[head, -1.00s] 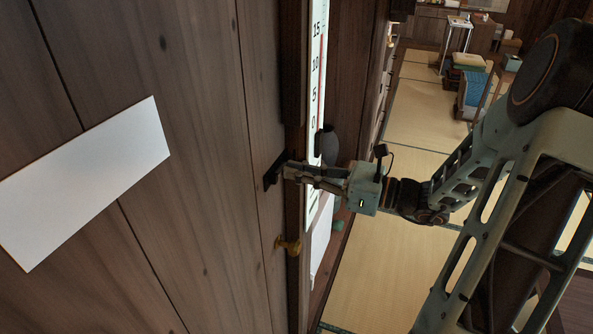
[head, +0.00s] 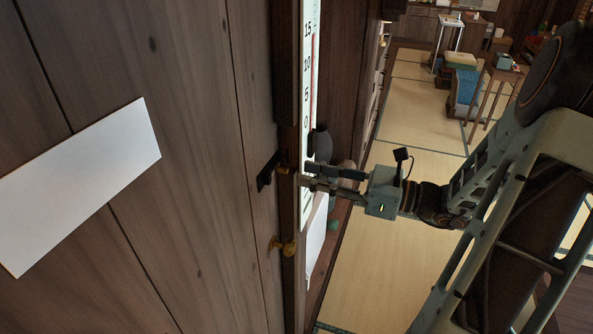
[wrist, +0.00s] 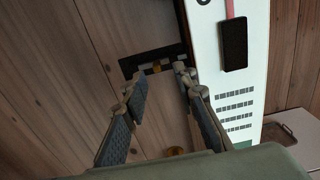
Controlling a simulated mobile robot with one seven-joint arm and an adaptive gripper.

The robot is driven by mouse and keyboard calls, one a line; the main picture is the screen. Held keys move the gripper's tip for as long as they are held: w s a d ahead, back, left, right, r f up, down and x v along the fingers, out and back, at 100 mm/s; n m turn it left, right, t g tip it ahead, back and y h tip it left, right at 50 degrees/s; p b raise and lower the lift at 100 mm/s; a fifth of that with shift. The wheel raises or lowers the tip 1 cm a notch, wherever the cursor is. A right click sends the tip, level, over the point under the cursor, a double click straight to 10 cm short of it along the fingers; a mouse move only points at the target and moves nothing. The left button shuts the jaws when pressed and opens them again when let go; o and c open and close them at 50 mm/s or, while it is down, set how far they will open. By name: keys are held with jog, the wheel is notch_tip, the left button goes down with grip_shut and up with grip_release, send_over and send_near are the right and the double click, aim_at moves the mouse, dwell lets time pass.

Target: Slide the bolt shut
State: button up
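The fingers (wrist: 157,80) are spread in the wrist view. The bolt's far end is too small and dark to make out its exact position.
A brass knob (head: 283,246) sticks out of the door below the bolt. A tall white thermometer board (head: 310,70) stands beside the door frame, with a dark block (wrist: 234,45) on it. A white sheet (head: 80,185) is on the door.

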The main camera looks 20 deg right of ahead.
jog(key=v, duration=0.7)
jog(key=shift+s+d, duration=0.1)
